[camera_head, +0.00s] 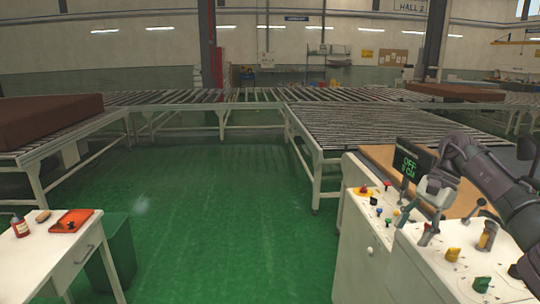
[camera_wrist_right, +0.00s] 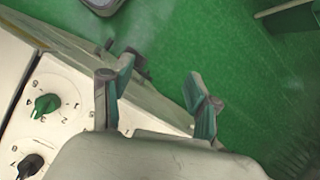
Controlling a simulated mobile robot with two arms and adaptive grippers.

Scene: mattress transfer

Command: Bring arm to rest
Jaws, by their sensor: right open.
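My right arm (camera_head: 510,195) comes in from the right above a white control console (camera_head: 352,235). My right gripper (camera_head: 414,227) hangs over the console's top, pointing down, with its fingers apart and nothing between them. In the right wrist view the open fingers (camera_wrist_right: 160,72) are over the console's edge, with green floor beyond. A green knob (camera_wrist_right: 47,104) and a black knob (camera_wrist_right: 30,165) on numbered dials sit left of the fingers, apart from them. A dark display (camera_head: 411,160) with green "OFF" lettering stands behind the gripper. My left gripper is not in view.
Brown mattresses lie on roller conveyors at the left (camera_head: 45,118) and far right (camera_head: 455,91). An empty roller conveyor (camera_head: 385,128) stands behind the console. A white table (camera_head: 45,250) with a red tray (camera_head: 72,220) and bottle is at lower left. The green floor between is clear.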

